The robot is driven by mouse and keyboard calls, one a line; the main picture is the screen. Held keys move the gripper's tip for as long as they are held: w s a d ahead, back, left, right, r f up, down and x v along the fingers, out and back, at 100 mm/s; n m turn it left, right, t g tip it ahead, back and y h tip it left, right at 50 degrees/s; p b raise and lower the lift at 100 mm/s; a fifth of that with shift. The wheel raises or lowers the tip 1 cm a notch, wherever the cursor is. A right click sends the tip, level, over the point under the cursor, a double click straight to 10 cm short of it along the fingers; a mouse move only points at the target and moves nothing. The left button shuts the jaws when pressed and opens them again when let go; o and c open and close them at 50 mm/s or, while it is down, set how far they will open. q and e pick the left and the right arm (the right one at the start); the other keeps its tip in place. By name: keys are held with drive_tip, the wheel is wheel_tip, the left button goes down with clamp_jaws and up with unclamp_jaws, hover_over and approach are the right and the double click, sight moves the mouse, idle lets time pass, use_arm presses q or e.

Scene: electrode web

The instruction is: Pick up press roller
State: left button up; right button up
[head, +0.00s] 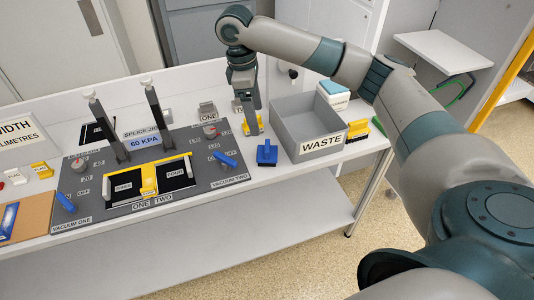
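My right gripper (247,112) points down over the back right of the grey splice board, beside the waste bin. A small yellow piece with a grey part (253,124) is right at its fingertips. I cannot tell whether the fingers hold it or only stand around it. My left gripper is not in view.
The grey waste bin (308,128) stands right of the gripper. The splice board (105,205) carries two upright posts, blue levers and a yellow frame (148,180). A yellow-and-black brush-like item (357,131) lies right of the bin. The table's front right strip is clear.

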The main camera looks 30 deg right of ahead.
sight(266, 145)
drive_tip(key=f+p, duration=0.1)
drive_tip(key=f, duration=0.2)
drive_tip(key=d+f, duration=0.1)
drive_tip(key=f, duration=0.2)
drive_tip(key=s+f+p, duration=0.1)
drive_tip(key=f, duration=0.2)
drive_tip(key=shift+d+f+p, duration=0.15)
drive_tip(key=shift+f+p, duration=0.05)
drive_tip(key=shift+p, duration=0.1)
drive_tip(key=shift+f, duration=0.5)
drive_tip(key=shift+s+d+f+p, duration=0.2)
drive_tip(key=shift+d+f+p, duration=0.05)
drive_tip(key=shift+f+p, duration=0.25)
drive_tip(key=f, duration=0.1)
drive_tip(key=f+p, duration=0.1)
drive_tip(key=f, duration=0.1)
drive_tip(key=shift+s+d, duration=0.3)
drive_tip(key=shift+d, duration=0.1)
drive_tip(key=shift+f+p, duration=0.3)
drive_tip(key=shift+f, duration=0.2)
